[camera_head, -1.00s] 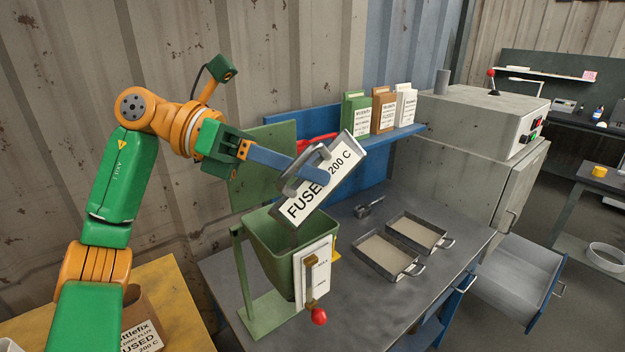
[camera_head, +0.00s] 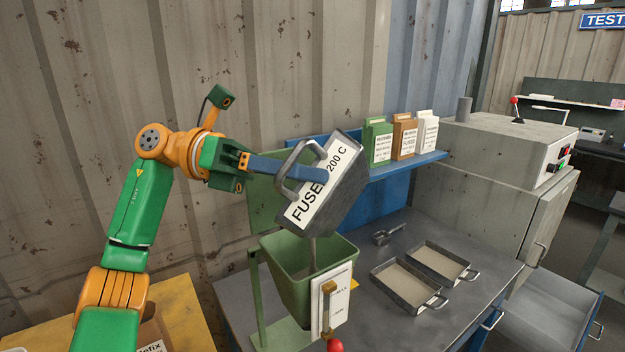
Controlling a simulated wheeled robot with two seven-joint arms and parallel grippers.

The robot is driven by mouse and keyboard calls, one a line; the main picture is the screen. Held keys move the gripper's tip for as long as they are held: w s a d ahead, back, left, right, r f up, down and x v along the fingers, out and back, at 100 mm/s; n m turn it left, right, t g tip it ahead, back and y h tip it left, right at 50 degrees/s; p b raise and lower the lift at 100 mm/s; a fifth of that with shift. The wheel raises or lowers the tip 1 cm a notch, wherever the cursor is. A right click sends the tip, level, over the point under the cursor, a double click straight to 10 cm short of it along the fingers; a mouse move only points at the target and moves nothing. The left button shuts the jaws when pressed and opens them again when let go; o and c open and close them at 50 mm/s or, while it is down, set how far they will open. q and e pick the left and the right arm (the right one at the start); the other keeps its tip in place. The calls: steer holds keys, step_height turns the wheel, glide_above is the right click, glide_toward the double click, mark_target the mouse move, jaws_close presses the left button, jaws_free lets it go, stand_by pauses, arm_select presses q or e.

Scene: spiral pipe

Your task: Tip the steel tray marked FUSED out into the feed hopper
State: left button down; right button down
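The steel tray marked FUSED (camera_head: 350,190) is tipped steeply above the feed hopper, its white "FUSED 200 C" label facing me. My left gripper (camera_head: 318,174) has its long blue-grey fingers across the tray's handle (camera_head: 286,180) and appears shut on it. The tray's lower end is over the mouth of the green feed hopper (camera_head: 290,288), and a thin grey stream seems to fall from it into the hopper. The inside of the tray is hidden from me. My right gripper is out of view.
Two shallow trays of pale powder (camera_head: 410,305) (camera_head: 466,274) and a scoop (camera_head: 386,236) lie on the grey bench right of the hopper. Several boxes (camera_head: 404,138) stand on a blue shelf behind. A grey oven (camera_head: 508,150) and an open drawer (camera_head: 552,305) are at right.

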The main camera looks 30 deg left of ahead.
arm_select(q)
steer(key=shift+a+r+n+t+h+b, duration=0.15)
steer(key=shift+a+r+h+b, duration=0.1)
steer(key=shift+a+h, duration=0.35)
steer(key=shift+a+r+n+t+h+b, duration=0.2)
steer(key=shift+a+h, duration=0.1)
steer(key=shift+a, duration=0.5)
steer(key=a+f+n+t+h+b, duration=0.2)
steer(key=a+n+t+h+b, duration=0.2)
steer(key=a, duration=0.7)
steer(key=shift+t+h+b, duration=0.45)
steer(key=shift+h+b, duration=0.65)
steer(key=shift+b, duration=0.8)
steer(key=shift+s+a+n, duration=0.1)
steer(key=shift+n, duration=0.15)
steer(key=shift+r, duration=0.1)
steer(key=d+r+m+g+y+p, duration=0.2)
steer(key=d+m+g+y+p, duration=0.1)
steer(key=d+p, duration=0.5)
steer(key=shift+d+m+g+y, duration=0.15)
steer(key=shift+m+g+y, duration=0.25)
steer(key=shift+g+y, duration=0.25)
